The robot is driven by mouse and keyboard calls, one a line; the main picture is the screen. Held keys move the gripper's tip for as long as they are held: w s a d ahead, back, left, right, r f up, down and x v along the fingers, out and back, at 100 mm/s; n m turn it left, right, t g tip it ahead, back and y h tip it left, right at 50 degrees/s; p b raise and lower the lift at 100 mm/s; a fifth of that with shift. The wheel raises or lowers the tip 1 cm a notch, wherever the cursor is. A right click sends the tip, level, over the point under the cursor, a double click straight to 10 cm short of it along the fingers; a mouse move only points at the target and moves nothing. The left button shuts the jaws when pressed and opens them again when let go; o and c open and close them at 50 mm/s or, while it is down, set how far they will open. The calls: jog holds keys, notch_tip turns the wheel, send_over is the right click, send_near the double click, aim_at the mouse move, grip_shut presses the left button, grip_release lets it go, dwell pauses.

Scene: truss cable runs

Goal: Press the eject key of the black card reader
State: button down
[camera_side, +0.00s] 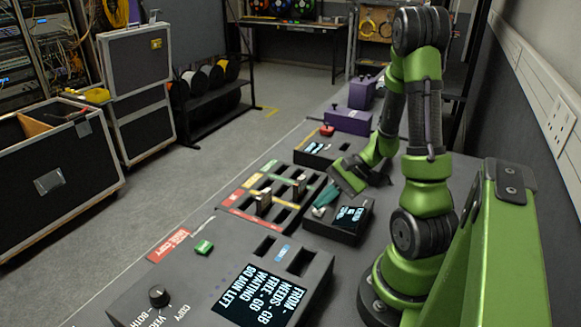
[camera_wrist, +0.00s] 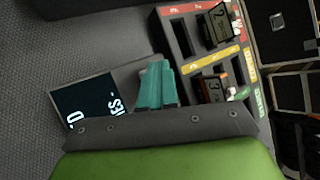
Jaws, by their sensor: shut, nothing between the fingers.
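A black box with a small lit screen (camera_side: 349,214), which looks like the black card reader, stands right of the slotted tray. Its screen also shows in the wrist view (camera_wrist: 84,104), left of my fingers. My gripper (camera_side: 322,209) has teal fingers, shut and empty, low over the left part of this box. In the wrist view the fingertips (camera_wrist: 156,68) lie beside the screen, over the box's grey top. I cannot tell whether they touch it.
The slotted tray (camera_side: 239,213) with coloured strips holds upright cards close to my gripper. A large copier box (camera_side: 192,293) with a knob, green key and screen is in front. Another dark box (camera_side: 309,161) and a purple box (camera_side: 348,121) stand behind.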

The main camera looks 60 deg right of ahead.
aim_at(324, 218)
jog(key=shift+r, duration=0.65)
jog(key=shift+r, duration=0.1)
jog(key=shift+r, duration=2.4)
jog(key=shift+s+d+f, duration=0.1)
jog(key=shift+f, duration=0.05)
jog(key=a+r+n+h, duration=0.2)
jog(key=a+r+n, duration=0.4)
jog(key=a, duration=0.3)
jog(key=a+r+n+h, duration=0.2)
jog(key=a+r+n, duration=0.4)
jog(key=a+n, duration=0.2)
jog(key=shift+w+a+r+n, duration=0.2)
jog(key=shift+a+r+n, duration=0.1)
jog(key=shift+a, duration=0.2)
